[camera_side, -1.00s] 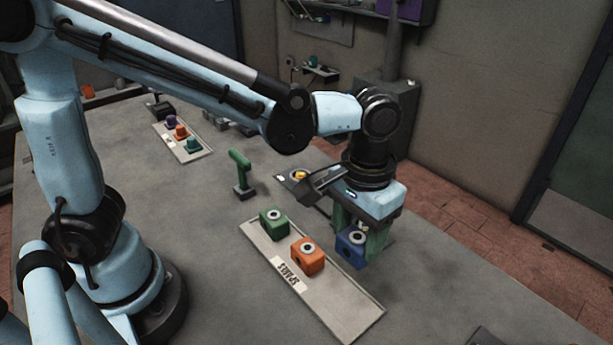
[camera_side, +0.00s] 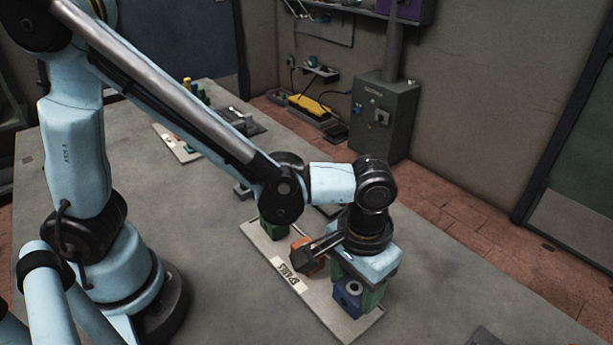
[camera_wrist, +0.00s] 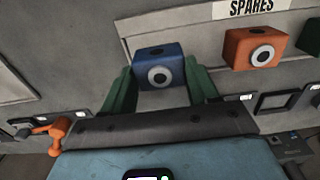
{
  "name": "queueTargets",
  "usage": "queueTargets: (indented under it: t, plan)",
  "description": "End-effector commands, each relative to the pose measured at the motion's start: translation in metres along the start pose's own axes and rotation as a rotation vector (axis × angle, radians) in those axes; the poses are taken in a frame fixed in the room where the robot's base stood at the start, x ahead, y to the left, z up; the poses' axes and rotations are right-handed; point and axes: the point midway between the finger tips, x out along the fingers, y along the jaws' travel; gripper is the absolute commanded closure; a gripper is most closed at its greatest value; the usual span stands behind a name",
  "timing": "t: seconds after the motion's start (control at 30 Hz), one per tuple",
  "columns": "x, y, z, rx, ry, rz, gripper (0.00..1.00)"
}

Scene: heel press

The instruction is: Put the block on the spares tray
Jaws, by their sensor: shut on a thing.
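A blue block (camera_side: 347,297) with a white ring on its face is between the green fingers of my gripper (camera_side: 358,290), over the right end of the spares tray (camera_side: 313,295). The wrist view shows the blue block (camera_wrist: 160,66) between both fingers of my gripper (camera_wrist: 161,88), with the tray (camera_wrist: 197,22) behind it. I cannot tell whether the block touches the tray. My gripper is shut on it. An orange block (camera_side: 305,262) and a green block (camera_side: 272,228) sit further along the tray, partly hidden by my arm.
The orange block (camera_wrist: 256,48) is close beside my gripper in the wrist view. Another tray (camera_side: 178,143) lies at the back left, partly hidden by my arm.

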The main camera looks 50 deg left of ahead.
Motion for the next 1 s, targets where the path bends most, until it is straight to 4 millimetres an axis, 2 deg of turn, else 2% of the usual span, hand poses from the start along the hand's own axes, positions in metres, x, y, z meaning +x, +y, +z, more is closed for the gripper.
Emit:
queueTargets:
  t: [1.0]
  plan:
    - [0.0083,0.0000,-0.0001,0.000,0.000,0.000,0.80]
